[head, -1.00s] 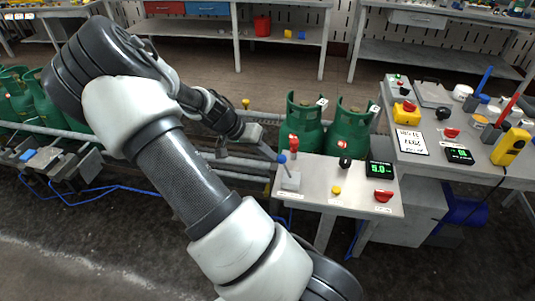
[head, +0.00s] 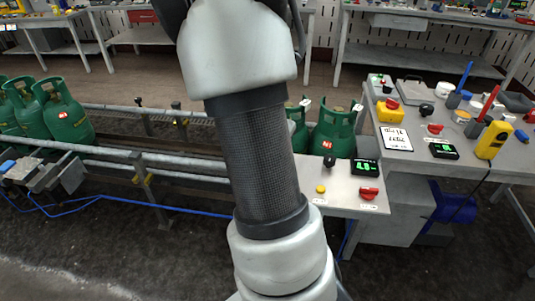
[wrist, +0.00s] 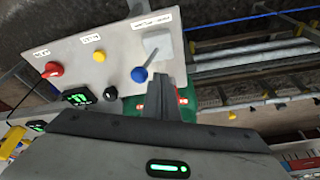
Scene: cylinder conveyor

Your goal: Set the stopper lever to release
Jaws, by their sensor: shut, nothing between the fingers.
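The stopper lever is a thin grey rod with a blue ball knob (wrist: 139,74), rising from a pale square base (wrist: 157,44) on the control panel (wrist: 120,45) in the wrist view. The rod slants from the base toward the lower left of that view. My gripper (wrist: 174,86) is shut and empty, its fingers beside the knob on the right. I cannot tell whether they touch it. In the head view my arm hides the lever and the gripper. A label (wrist: 152,22) by the base is too small to read.
The panel also has a red knob (head: 368,193), a yellow button (head: 320,189), a black knob (head: 329,160) and a display (head: 365,167). Green cylinders (head: 333,132) stand behind it, others (head: 66,117) at left by the conveyor rails (head: 90,147). A cluttered bench (head: 460,140) is at right.

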